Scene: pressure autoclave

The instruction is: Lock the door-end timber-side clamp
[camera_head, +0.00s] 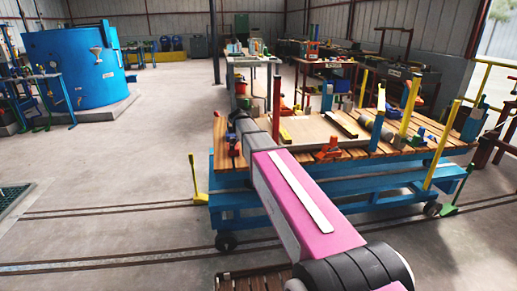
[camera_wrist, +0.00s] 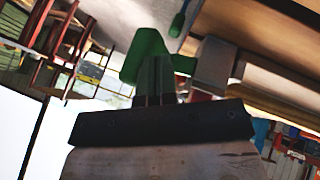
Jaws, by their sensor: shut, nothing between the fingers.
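A blue-framed cart (camera_head: 240,200) with a slatted wooden top stands ahead, with a pale timber board (camera_head: 310,127) on it. An orange clamp (camera_head: 328,150) sits at the board's near edge, and an orange-and-purple clamp (camera_head: 234,146) is at the left end. A green-and-purple clamp (camera_head: 419,136) is on the right. I cannot tell which is the door-end timber-side clamp. My arm reaches over the cart's left end and hides part of it. My gripper (camera_wrist: 155,82) is shut and empty in the wrist view. A green part (camera_wrist: 148,52) shows just beyond its fingers; contact is unclear.
Yellow and blue posts rise from the cart, and a red post (camera_head: 276,108) stands close to my arm. Yellow (camera_head: 195,180) and green (camera_head: 456,190) pedals flank the cart. A blue autoclave (camera_head: 75,70) stands back left.

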